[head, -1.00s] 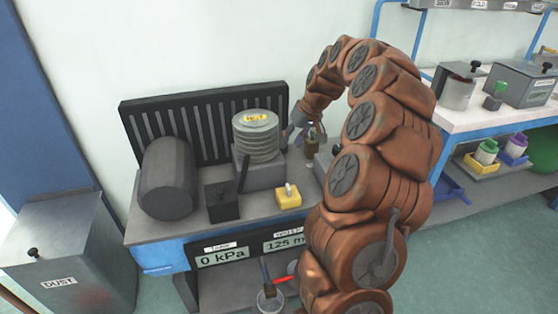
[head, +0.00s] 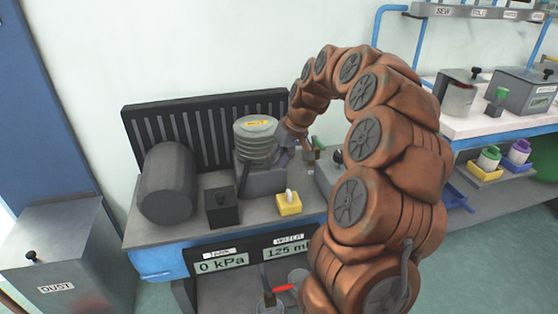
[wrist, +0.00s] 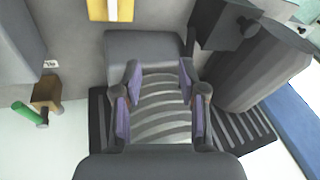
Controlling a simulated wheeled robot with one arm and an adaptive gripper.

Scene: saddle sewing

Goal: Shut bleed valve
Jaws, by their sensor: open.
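A small brass-brown valve block (head: 311,157) stands on the bench right of the ribbed grey bellows cylinder (head: 257,142). In the wrist view the brown block (wrist: 46,92) has a green lever (wrist: 23,112) sticking out to the side; I take this for the bleed valve, though no label on it is readable. My gripper (head: 287,154) is beside the bellows, left of the valve and apart from it. In the wrist view my gripper (wrist: 159,82) is open, its purple-padded fingers spread with the bellows rings showing between them. Nothing is held.
A dark cylinder tank (head: 168,183), a black box (head: 222,205) with a lever and a yellow block (head: 289,204) stand on the bench. A black slatted rack (head: 205,128) stands behind. A red lever (head: 285,288) is below the bench front, by the 0 kPa display (head: 220,262).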

